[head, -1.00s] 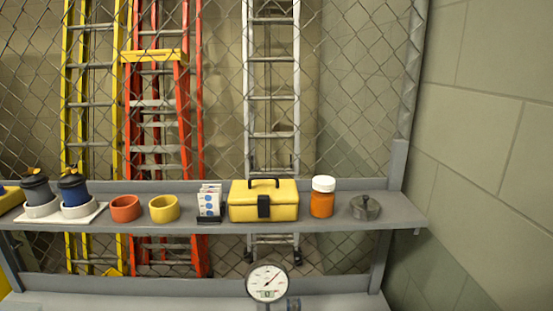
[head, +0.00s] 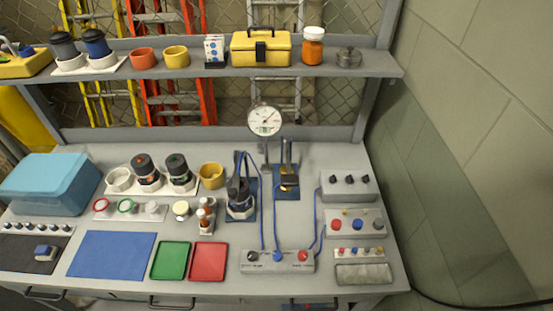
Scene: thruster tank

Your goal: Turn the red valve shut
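A grey block (head: 277,262) near the bench's front edge carries a black knob (head: 252,256), a blue knob (head: 277,256) and a red knob (head: 303,256). Dark labels too small to read are on its front. Blue hoses (head: 258,205) run from the block back toward a dark device (head: 240,196) and to the right. A dial gauge (head: 265,121) stands at the back of the bench. The red knob looks like the red valve; I cannot tell its turn position at this size. Neither of my grippers is in view.
A control box (head: 353,223) with red and blue buttons lies to the right. A red tray (head: 208,262), green tray (head: 171,261) and blue mat (head: 112,255) lie to the left. A shelf (head: 380,66) holding a yellow toolbox (head: 261,48) spans above. A wall (head: 480,150) closes the right side.

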